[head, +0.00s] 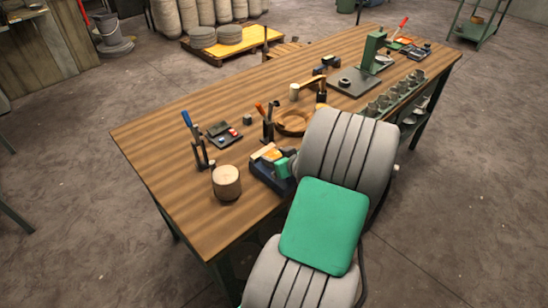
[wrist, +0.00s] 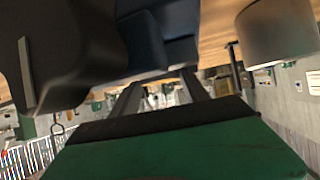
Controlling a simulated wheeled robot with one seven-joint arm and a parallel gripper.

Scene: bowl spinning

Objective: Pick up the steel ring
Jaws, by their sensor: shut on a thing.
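My gripper in the wrist view (wrist: 165,92) shows two dark fingers with a gap between them. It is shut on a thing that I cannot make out. In the head view, my arm hides most of the gripper, beside a dark blue block-like fixture (head: 268,176) on the workbench (head: 190,226). This blue fixture also fills the top middle of the wrist view (wrist: 158,45), close beyond the fingers. I cannot identify the steel ring for certain in either view.
A pale round wooden block (head: 227,185) stands left of the fixture. Upright tools (head: 197,150) and a small dark tray (head: 224,133) lie behind it. A wooden ring-shaped piece (head: 292,123) and a green press (head: 372,55) stand farther back. The bench's left end is clear.

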